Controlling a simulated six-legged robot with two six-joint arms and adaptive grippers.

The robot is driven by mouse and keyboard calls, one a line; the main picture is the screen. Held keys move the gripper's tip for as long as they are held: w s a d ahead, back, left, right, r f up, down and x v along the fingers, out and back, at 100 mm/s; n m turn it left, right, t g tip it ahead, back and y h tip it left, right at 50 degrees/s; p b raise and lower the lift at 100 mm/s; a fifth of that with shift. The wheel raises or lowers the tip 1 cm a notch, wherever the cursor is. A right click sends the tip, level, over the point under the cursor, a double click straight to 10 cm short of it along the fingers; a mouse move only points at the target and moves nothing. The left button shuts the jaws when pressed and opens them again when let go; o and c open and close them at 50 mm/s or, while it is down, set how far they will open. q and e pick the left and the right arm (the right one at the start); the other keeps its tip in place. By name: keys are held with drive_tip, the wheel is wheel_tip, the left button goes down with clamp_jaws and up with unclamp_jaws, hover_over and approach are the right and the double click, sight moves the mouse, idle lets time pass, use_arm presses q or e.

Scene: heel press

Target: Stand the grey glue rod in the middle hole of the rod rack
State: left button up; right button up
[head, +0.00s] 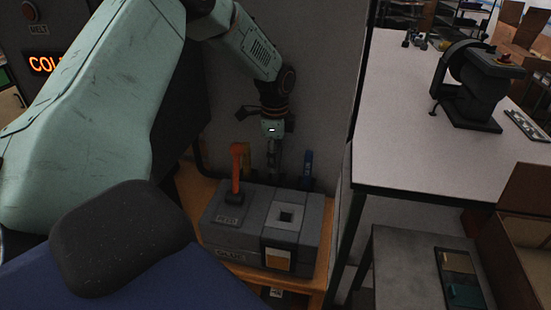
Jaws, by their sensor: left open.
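My left gripper (272,139) points down behind the grey box and is open. I cannot tell whether the gripper touches the grey rod. The rod rack itself is hidden behind the box, so the foot of the rod and the holes do not show. My right gripper is not in view.
The grey box (225,240) with an orange lever (237,168) and a square opening (286,216) stands on a wooden bench (188,186) in front of the rods. A wall is close behind. A white table (400,130) with a dark machine (470,85) is at right.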

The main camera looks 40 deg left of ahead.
use_arm(q)
wheel_tip(320, 180, up, 11)
drive_tip(key=shift+r, duration=0.2)
drive_tip(key=shift+w, duration=0.15)
idle(0.5)
idle(0.3)
drive_tip(key=shift+d, duration=0.15)
